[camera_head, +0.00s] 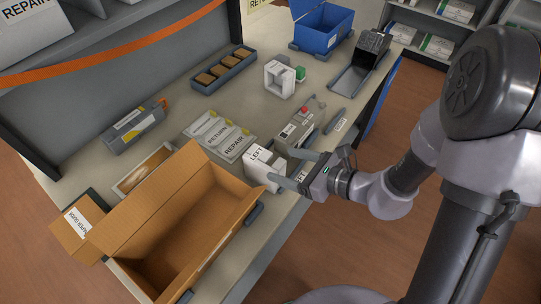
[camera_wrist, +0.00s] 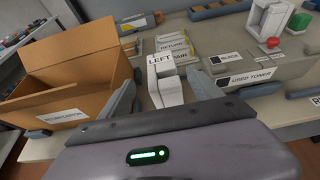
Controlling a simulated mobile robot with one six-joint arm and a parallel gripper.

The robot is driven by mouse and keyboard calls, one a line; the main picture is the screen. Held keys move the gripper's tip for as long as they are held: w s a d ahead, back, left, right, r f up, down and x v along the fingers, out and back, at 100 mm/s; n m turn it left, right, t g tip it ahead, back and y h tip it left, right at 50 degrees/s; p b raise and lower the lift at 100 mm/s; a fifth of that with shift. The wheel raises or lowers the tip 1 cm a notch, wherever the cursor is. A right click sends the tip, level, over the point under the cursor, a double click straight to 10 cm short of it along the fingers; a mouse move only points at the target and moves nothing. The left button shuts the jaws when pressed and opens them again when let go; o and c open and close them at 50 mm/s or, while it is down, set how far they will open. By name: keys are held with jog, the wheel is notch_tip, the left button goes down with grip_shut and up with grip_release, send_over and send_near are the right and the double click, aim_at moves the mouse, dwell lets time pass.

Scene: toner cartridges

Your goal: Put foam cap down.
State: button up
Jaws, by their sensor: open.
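A white foam cap marked LEFT (camera_head: 258,172) stands on the workbench beside the open carton, at its right. It also shows in the wrist view (camera_wrist: 166,92), between my two fingers. My gripper (camera_head: 281,165) is open, with a finger on either side of the cap; gaps show between fingers and cap in the wrist view (camera_wrist: 162,84). The cap appears to rest on the bench, though its underside is hidden. A second white foam cap (camera_head: 279,80) stands farther back on the bench, near a green block.
The open cardboard carton (camera_head: 190,212) is close on the left. Label cards (camera_head: 219,137) lie just behind the cap. A blue bin (camera_head: 322,28) and a dark tray (camera_head: 224,72) are farther back.

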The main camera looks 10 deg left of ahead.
jog(key=s+d+r+n+g+h, duration=0.3)
jog(key=s+d+r+n+g, duration=0.1)
jog(key=s+r+n, duration=0.7)
jog(key=s+d+r+n+t+h, duration=0.2)
jog(key=d+r+n+h, duration=0.1)
jog(key=d, duration=0.2)
jog(key=s+d+r+n+t+h, duration=0.1)
jog(key=d+r+n+t+h, duration=0.1)
jog(key=d, duration=0.4)
jog(key=r+n+h, duration=0.1)
jog(key=n+h, duration=0.1)
jog(key=shift+s+d+r+t+h+p, duration=0.3)
jog(key=shift+s+r+t, duration=0.05)
jog(key=shift+t, duration=0.05)
